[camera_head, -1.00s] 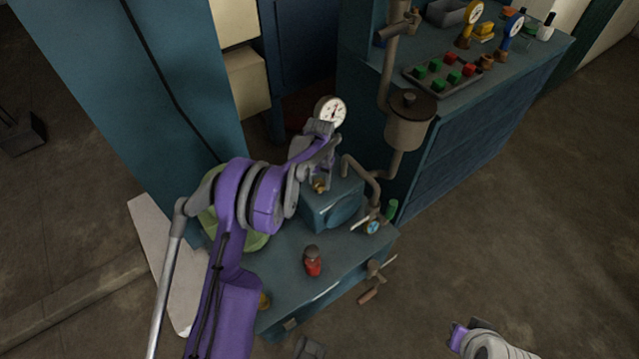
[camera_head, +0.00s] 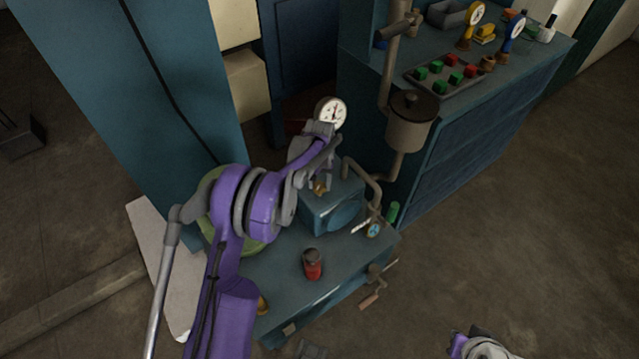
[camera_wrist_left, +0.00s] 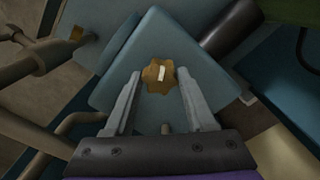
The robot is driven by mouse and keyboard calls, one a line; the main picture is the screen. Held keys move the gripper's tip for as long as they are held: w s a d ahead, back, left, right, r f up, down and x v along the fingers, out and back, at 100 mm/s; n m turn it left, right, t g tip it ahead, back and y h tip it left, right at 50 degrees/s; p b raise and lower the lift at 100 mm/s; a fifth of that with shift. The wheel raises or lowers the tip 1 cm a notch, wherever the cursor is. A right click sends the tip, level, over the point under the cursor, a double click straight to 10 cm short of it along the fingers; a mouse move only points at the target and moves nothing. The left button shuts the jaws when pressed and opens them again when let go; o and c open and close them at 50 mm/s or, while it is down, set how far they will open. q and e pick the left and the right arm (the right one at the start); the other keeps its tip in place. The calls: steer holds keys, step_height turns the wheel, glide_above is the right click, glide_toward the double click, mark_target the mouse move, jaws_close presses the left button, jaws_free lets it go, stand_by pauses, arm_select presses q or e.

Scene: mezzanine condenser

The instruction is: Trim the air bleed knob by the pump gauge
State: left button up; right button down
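The brass knob (camera_wrist_left: 160,76) is lobed, with a pale mark on its face, and sits on the blue pump block. It also shows in the head view (camera_head: 320,188), under my left gripper (camera_head: 323,180). In the left wrist view my left gripper (camera_wrist_left: 159,79) is open, one finger on each side of the knob with visible gaps. A white dial gauge (camera_head: 331,113) stands just behind the gripper. A smaller blue-faced gauge (camera_head: 373,230) is on the pipe at the right. My right gripper (camera_head: 470,345) is cut off at the bottom edge, its fingers unclear.
A red-bodied jar (camera_head: 312,265) stands on the blue bench top (camera_head: 285,285). A grey pipe (camera_head: 365,178) and a pot (camera_head: 408,122) are close on the right. A panel of red and green buttons (camera_head: 443,74) is farther back. Open floor lies at the right.

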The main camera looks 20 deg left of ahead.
mark_target(319, 186)
arm_select(q)
steer(key=o, duration=0.4)
steer(key=shift+o, duration=0.2)
step_height(319, 186, up, 11)
steer(key=shift+p, duration=0.45)
steer(key=s+d+r+m+t+p, duration=0.1)
steer(key=s+d+r+t+p, duration=0.4)
steer(key=s+r, duration=0.9)
steer(key=s+d+m+p, duration=0.2)
steer(key=s+d+p, duration=0.1)
steer(key=s, duration=1.4)
steer(key=shift+s+d+r, duration=0.2)
steer(key=shift+d, duration=0.45)
